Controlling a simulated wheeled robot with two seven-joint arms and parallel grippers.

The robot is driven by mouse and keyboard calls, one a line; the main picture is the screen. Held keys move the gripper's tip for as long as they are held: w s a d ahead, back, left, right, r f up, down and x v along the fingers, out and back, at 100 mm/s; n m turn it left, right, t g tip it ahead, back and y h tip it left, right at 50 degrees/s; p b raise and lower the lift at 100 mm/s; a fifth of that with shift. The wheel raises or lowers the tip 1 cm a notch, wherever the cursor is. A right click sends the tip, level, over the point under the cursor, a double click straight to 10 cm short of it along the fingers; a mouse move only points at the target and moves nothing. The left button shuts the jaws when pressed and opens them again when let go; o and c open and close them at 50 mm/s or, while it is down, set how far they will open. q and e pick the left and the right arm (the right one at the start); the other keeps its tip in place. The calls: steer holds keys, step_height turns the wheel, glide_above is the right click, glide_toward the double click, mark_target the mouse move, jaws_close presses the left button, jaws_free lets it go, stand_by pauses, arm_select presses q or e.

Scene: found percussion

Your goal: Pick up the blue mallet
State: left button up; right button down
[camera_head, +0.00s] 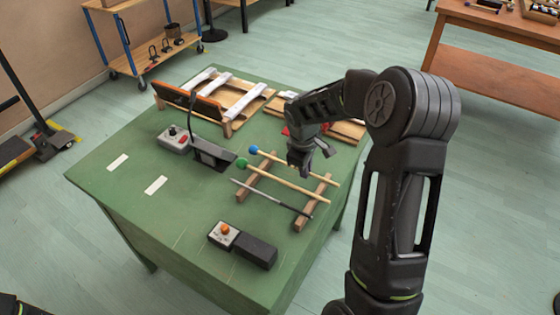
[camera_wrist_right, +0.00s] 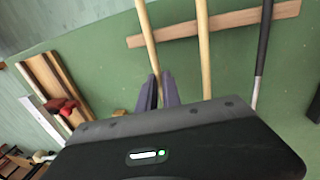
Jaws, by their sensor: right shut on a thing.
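The blue mallet has a blue ball head (camera_head: 254,149) and a pale wooden handle. It lies across two wooden rails at the right of the green table, beside the green mallet (camera_head: 243,163) and a thin rod with a dark grip (camera_head: 290,206). My right gripper (camera_head: 300,167) is over the blue mallet's handle and hides part of it. In the right wrist view its fingers (camera_wrist_right: 160,92) are shut on the leftmost wooden handle (camera_wrist_right: 147,35). I cannot tell whether the mallet is clear of the rails. My left gripper is not in view.
The table's front left is mostly clear.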

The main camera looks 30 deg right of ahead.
stand_by(0.8)
step_height(320, 180, up, 10)
steer(key=shift+b, duration=0.3)
stand_by(0.8)
